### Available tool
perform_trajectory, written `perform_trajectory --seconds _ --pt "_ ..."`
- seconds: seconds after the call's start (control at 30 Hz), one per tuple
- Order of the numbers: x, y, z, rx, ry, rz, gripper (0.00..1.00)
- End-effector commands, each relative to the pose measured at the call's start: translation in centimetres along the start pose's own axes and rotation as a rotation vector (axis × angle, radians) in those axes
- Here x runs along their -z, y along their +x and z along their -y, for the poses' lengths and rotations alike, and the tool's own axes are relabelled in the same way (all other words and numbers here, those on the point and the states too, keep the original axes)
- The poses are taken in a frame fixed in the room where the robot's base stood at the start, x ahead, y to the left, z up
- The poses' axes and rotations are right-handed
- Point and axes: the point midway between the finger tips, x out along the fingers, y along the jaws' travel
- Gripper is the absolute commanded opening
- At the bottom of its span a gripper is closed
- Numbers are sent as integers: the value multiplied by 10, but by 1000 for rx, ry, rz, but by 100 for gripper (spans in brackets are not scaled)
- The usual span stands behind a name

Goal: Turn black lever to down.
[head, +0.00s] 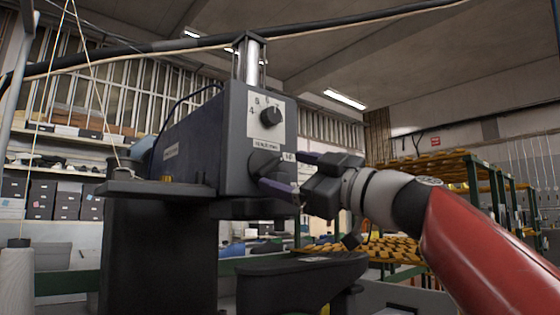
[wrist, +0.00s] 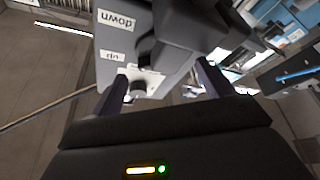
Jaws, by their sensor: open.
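The black lever (head: 262,164) shows as a dark, rounded piece low on the front of the grey machine box (head: 236,150). My gripper partly hides it, and I cannot tell exactly where its handle points. In the wrist view a dark piece (wrist: 190,22), which seems to be the lever, stands out from the machine beside two labels. In the wrist view the fingers (wrist: 162,68) stand apart; contact with the lever cannot be told.
A round dial knob (head: 270,116) on a numbered white plate sits above the lever. A dark machine arm (head: 300,270) juts out below. Yellow-topped racks (head: 430,170) stand at the right, behind my arm. Box-filled shelves (head: 60,200) stand at the left.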

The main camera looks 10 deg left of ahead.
Motion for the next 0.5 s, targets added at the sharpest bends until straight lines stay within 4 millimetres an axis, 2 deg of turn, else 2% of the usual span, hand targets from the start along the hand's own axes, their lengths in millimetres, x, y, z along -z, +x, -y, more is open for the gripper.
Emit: perform_trajectory --seconds 0.03,0.2,0.5 --pt "3 10 -1 2 2 -1 80" --pt "2 28 -1 0 1 0 80" --pt "0 33 0 0 0 1 80"
